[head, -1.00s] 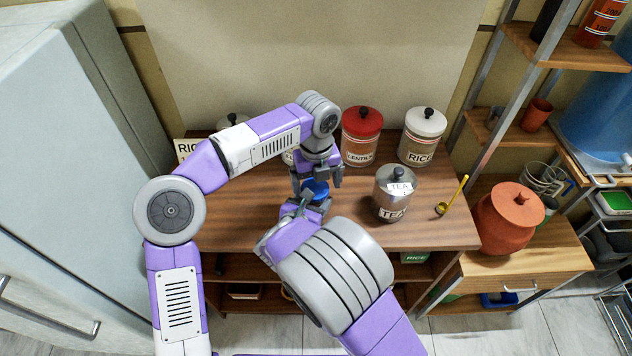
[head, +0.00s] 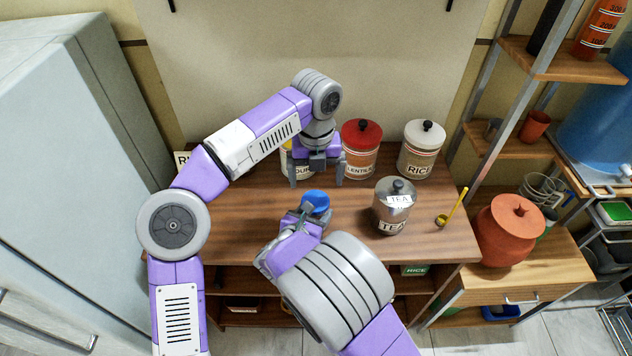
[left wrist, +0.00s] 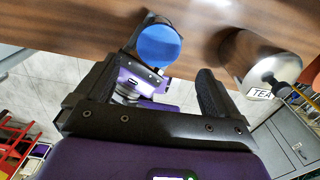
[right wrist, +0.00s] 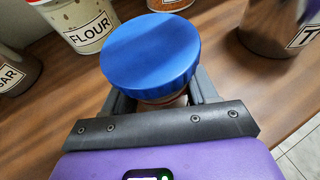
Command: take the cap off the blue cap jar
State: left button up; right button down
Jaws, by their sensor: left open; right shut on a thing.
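The blue cap jar (right wrist: 150,62) stands at the front of the wooden counter. Its blue cap is on top and shows in the head view (head: 316,200) and from above in the left wrist view (left wrist: 158,45). My right gripper (right wrist: 160,100) is shut on the jar's body just below the cap; it also shows in the head view (head: 303,220). Most of the jar's body is hidden by the cap and my right gripper. My left gripper (head: 318,180) is open and empty, behind and above the jar, apart from the cap.
A steel tea canister (head: 394,207) stands right of the jar, with a yellow ladle (head: 452,207) beyond it. Flour (head: 299,163), red-lidded lentils (head: 360,150) and rice (head: 421,150) canisters line the back.

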aim_at(316, 200)
pick_arm(q)
jog(key=shift+r, duration=0.1)
jog(key=shift+a+f+m, duration=0.1)
jog(key=shift+f+m, duration=0.15)
jog(key=shift+m, duration=0.05)
notch_tip(316, 200, down, 7)
jog(key=shift+f, duration=0.1)
jog(key=c, duration=1.1)
jog(key=n, duration=0.3)
